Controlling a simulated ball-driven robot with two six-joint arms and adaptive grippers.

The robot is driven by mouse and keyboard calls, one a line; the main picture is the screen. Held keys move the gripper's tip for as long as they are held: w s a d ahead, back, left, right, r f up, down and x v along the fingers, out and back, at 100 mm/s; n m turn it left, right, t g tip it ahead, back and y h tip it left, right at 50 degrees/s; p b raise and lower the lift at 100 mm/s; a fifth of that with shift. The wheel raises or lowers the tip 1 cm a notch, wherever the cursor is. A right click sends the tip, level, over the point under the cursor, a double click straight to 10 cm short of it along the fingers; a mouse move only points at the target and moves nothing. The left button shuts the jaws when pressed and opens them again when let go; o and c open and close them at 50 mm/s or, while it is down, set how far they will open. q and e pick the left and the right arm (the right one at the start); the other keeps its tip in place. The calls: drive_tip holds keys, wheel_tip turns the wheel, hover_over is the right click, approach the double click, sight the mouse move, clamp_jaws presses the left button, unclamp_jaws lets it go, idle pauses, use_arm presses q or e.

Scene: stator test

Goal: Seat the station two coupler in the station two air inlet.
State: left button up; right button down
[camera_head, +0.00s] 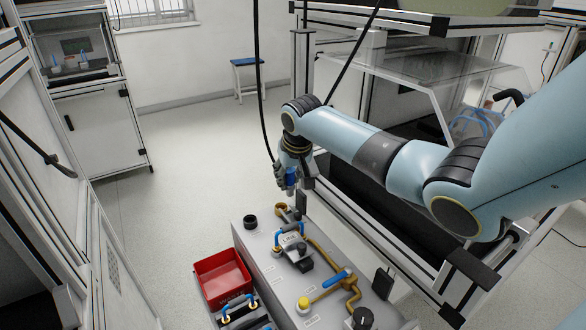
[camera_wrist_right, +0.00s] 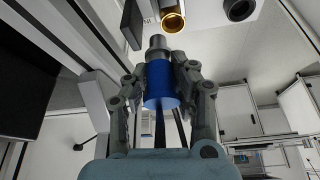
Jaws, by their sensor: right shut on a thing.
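My right gripper (camera_head: 285,177) hangs above the far end of the grey bench unit. It is shut on a blue coupler with a metal nose (camera_head: 292,177); a black hose runs up from the gripper area. In the right wrist view, the fingers of the right gripper (camera_wrist_right: 159,78) hold the blue body of the coupler (camera_wrist_right: 160,88) from both sides. A brass ring-shaped opening, apparently the air inlet (camera_wrist_right: 173,22), lies just beyond the coupler's nose, slightly right, with a gap between. The brass inlet also shows in the head view (camera_head: 283,208), below the gripper. My left gripper is not in view.
A black ring (camera_head: 251,221) stands left of the brass inlet. The grey bench unit (camera_head: 262,262) carries brass pipework, a blue-handled valve (camera_head: 337,277) and a yellow knob (camera_head: 304,305). A red tray (camera_head: 221,279) is on its left. An aluminium frame stands close on the right.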

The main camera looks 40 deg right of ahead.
use_arm(q)
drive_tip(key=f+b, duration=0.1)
drive_tip(key=b, duration=0.1)
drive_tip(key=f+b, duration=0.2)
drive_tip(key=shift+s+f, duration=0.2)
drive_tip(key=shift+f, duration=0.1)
use_arm(e)
drive_tip(key=shift+w+a+f, duration=0.3)
drive_tip(key=shift+w+f, duration=0.25)
drive_tip(key=shift+f, duration=0.05)
drive_tip(key=shift+w+a+f, duration=0.25)
drive_tip(key=shift+w+f, duration=0.3)
use_arm(q)
drive_tip(key=shift+b, duration=0.3)
use_arm(e)
drive_tip(key=shift+f, duration=0.2)
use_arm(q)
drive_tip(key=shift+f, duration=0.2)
use_arm(e)
drive_tip(key=shift+f, duration=0.55)
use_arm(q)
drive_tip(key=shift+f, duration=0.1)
use_arm(e)
drive_tip(key=shift+f, duration=0.15)
use_arm(q)
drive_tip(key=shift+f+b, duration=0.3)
drive_tip(key=shift+b, duration=0.25)
use_arm(e)
drive_tip(key=shift+f, duration=0.75)
